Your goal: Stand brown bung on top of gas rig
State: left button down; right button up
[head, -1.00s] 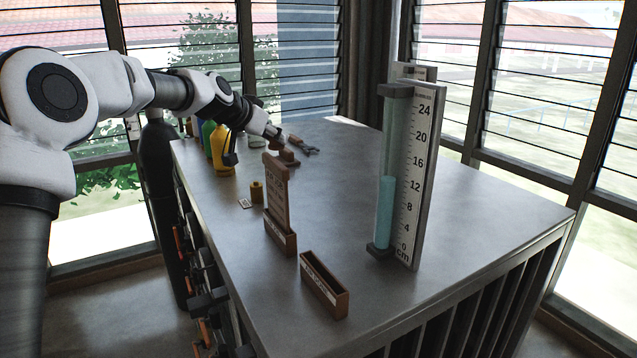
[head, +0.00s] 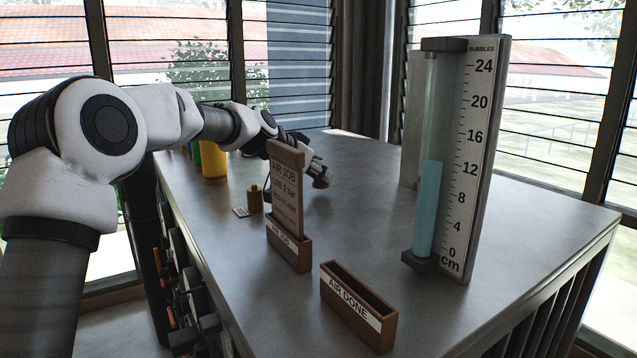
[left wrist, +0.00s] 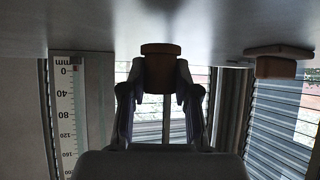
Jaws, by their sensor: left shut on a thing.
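My left gripper (head: 312,170) is shut on the brown bung (head: 322,181), over the table just behind the upright wooden card. In the left wrist view, which looks upside down, the bung (left wrist: 160,76) sits between the fingers (left wrist: 160,90), close to the tabletop; I cannot tell whether it touches. The gas rig appears to be the tall clear column (head: 432,150) with blue liquid and a BUBBLES scale board (head: 475,150), upright to the right of the gripper. Its dark top cap (head: 444,45) is bare. My right gripper is out of view.
The AIR JOB card (head: 286,190) stands in a wooden holder (head: 289,246), partly hiding my gripper. An empty AIR DONE holder (head: 358,305) is in front. A small yellow-brown weight (head: 255,200) and yellow bottle (head: 213,160) stand left. Another brown piece (left wrist: 277,65) shows in the wrist view.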

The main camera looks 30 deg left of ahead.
pick_arm(q)
jog(key=shift+s+d+f, duration=0.15)
jog(key=shift+f, duration=0.5)
jog(key=shift+s+d, duration=0.1)
jog(key=shift+d, duration=0.05)
jog(key=shift+f, duration=0.3)
jog(key=c, duration=0.9)
grip_release()
jog(key=shift+o, duration=0.2)
jog(key=shift+r, duration=0.1)
